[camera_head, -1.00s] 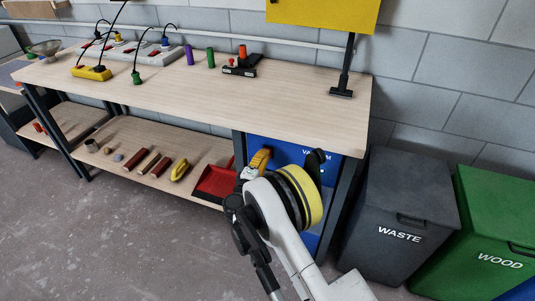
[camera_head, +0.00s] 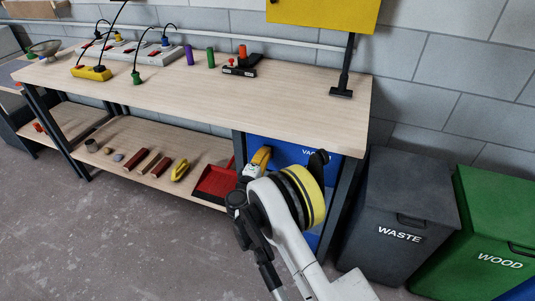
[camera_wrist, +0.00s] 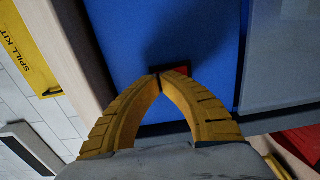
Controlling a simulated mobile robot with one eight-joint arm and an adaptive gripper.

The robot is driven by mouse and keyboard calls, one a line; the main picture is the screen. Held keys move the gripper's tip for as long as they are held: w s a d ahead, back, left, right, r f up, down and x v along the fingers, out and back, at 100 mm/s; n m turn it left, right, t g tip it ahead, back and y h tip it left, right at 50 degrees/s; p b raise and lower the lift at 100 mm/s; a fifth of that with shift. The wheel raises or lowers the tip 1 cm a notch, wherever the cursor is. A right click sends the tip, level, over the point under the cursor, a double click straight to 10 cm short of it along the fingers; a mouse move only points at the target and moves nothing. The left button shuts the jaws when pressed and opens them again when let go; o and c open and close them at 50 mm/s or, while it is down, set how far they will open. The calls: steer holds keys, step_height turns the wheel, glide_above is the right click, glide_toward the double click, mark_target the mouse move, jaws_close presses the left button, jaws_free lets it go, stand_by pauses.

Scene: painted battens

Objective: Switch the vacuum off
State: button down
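The vacuum is a blue cabinet (camera_head: 288,150) under the right end of the workbench, with a white label partly hidden by my arm. Its blue front (camera_wrist: 210,25) fills the middle of the wrist view. A small red switch (camera_wrist: 181,71) in a dark surround shows just beyond my fingertips, partly hidden by them. My gripper (camera_wrist: 159,76) has its yellow fingers shut, tips together, with nothing between them. The tips overlap the switch's left edge; I cannot tell if they touch it. In the head view my gripper (camera_head: 261,158) is in front of the cabinet.
The workbench (camera_head: 290,105) has a lamp stand (camera_head: 342,85) at its right end. A red dustpan (camera_head: 214,183) lies on the lower shelf left of the cabinet. A grey waste bin (camera_head: 400,210) and a green wood bin (camera_head: 500,225) stand to the right.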

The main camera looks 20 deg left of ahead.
steer(key=shift+w, duration=0.25)
steer(key=s, duration=0.7)
steer(key=shift+a, duration=0.25)
stand_by(0.3)
stand_by(0.3)
